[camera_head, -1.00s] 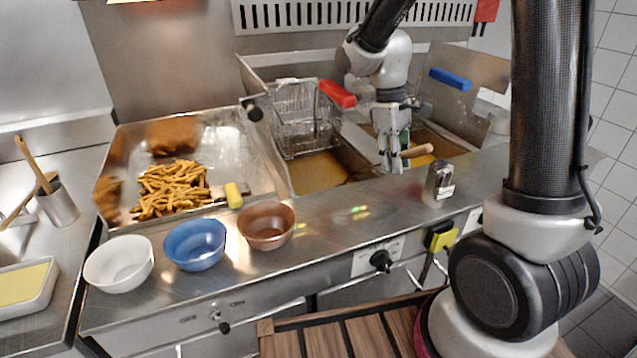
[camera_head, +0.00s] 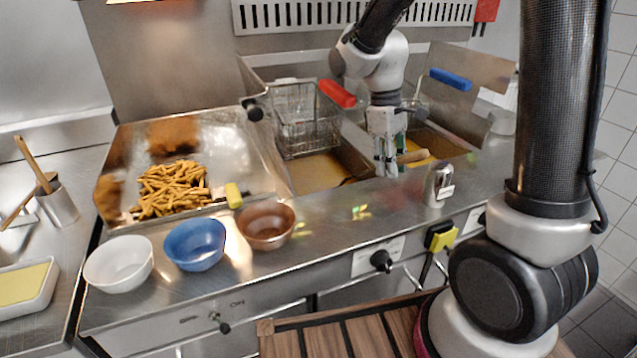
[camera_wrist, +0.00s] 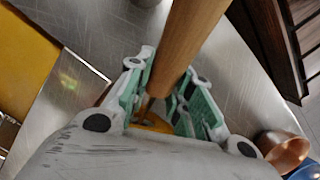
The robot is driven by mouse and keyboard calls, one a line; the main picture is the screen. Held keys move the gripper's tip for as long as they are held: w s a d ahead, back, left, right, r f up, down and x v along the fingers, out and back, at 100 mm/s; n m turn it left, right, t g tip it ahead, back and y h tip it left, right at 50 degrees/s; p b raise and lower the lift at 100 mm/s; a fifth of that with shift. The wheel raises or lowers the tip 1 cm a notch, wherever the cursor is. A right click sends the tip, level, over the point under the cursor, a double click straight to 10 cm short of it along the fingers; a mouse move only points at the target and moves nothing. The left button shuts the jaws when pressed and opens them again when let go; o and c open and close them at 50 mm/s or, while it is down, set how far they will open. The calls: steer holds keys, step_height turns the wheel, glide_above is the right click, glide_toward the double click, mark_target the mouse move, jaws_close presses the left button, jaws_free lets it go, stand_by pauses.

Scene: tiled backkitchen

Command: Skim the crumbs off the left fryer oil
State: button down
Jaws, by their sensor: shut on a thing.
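The left fryer oil (camera_head: 316,173) is a brownish-gold pool below a wire basket (camera_head: 308,138) with a red handle (camera_head: 337,93). Crumbs on it are too small to make out. My gripper (camera_head: 386,172) is at the right side of the left fryer, by the divider between the vats. It is shut on a wooden handle (camera_head: 414,156). The wrist view shows this handle (camera_wrist: 190,40) between my green-padded fingers (camera_wrist: 165,112). The tool's far end is mostly hidden behind my gripper.
Right fryer oil (camera_head: 449,148) lies beyond my gripper, with a blue handle (camera_head: 451,79) above. Copper (camera_head: 266,238), blue (camera_head: 195,258) and white bowls (camera_head: 118,278) line the front. Fries (camera_head: 172,188) fill a tray at left.

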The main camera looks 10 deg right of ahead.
steer(key=shift+s+d+r, duration=0.1)
steer(key=shift+s+r, duration=0.15)
steer(key=shift+r, duration=1.05)
steer(key=shift+s+r, duration=0.25)
steer(key=shift+r, duration=1)
steer(key=shift+s+d+r, duration=0.1)
steer(key=shift+s+r, duration=0.15)
steer(key=shift+r, duration=1.05)
steer(key=shift+s+r, duration=0.1)
steer(key=s+d+r+t, duration=0.1)
steer(key=s+d+r, duration=0.1)
steer(key=s+r, duration=0.2)
steer(key=shift+s+y, duration=0.4)
steer(key=shift+s, duration=0.1)
steer(key=s+d+r, duration=0.1)
steer(key=s+r, duration=0.1)
steer(key=s, duration=0.6)
steer(key=shift+s+d, duration=0.35)
steer(key=shift+s, duration=0.05)
steer(key=shift+a, duration=0.1)
